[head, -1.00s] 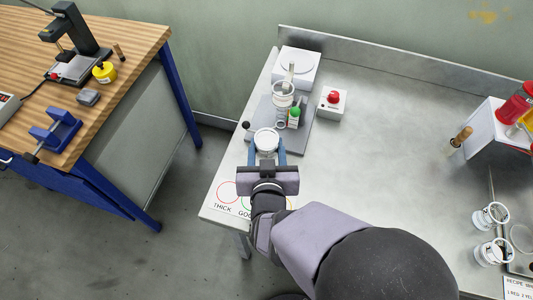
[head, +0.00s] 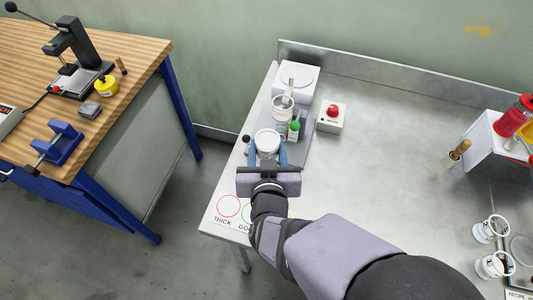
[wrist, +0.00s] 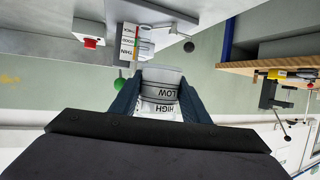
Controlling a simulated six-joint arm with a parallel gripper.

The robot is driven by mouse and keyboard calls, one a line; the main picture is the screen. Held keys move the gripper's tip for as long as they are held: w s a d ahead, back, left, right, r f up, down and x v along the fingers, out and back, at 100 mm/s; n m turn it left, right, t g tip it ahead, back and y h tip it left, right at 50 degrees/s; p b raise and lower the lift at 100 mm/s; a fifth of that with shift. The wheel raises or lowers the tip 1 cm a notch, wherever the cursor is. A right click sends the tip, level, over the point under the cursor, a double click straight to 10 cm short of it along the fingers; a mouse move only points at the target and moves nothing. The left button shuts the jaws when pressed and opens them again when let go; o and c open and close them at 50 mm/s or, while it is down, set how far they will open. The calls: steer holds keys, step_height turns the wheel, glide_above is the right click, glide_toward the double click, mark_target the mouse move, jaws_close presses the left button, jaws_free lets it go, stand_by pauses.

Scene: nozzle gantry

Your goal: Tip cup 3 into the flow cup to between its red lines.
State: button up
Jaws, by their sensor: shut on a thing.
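My gripper (head: 268,160) is shut on a white cup (head: 267,139), held at the near-left corner of the grey stand. In the wrist view this cup (wrist: 160,88) sits between the blue fingers and carries upside-down LOW and HIGH marks; no number is readable. In the head view it looks about upright with its rim up. The flow cup (head: 283,102) appears to be the clear, ringed vessel on the stand, just behind and right of the held cup. Its red lines and fill level cannot be made out.
A red-button box (head: 331,117) and a white box (head: 299,77) are nearby. Two cups (head: 490,229) stand far right. A THICK/GOOD mat (head: 228,208) lies at the near-left edge. The bench middle is clear.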

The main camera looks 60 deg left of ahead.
steer(key=w+a+r, duration=0.1)
steer(key=r, duration=0.1)
steer(key=w+a+r+p, duration=0.1)
steer(key=w+a+r, duration=0.1)
steer(key=w+a+r+p, duration=0.1)
steer(key=w+r, duration=0.1)
steer(key=shift+w+a+r, duration=0.1)
steer(key=shift+a+r, duration=0.1)
steer(key=shift+a, duration=0.1)
steer(key=w+a+r+p, duration=0.2)
steer(key=w+a+r, duration=0.1)
steer(key=w+r, duration=0.3)
steer(key=shift+w+r, duration=0.4)
steer(key=shift+w, duration=0.2)
steer(key=shift+f, duration=0.1)
steer(key=f+n+t+p, duration=0.1)
steer(key=p, duration=0.1)
steer(key=w+f+n+t+h+p, duration=0.1)
steer(key=n+p, duration=0.1)
steer(key=shift+w+d+f, duration=0.1)
steer(key=shift+w+d, duration=0.05)
steer(key=shift+d, duration=0.2)
steer(key=shift+w+n+p, duration=0.15)
steer(key=shift+n+p, duration=0.35)
steer(key=shift+p, duration=0.75)
stand_by(1.0)
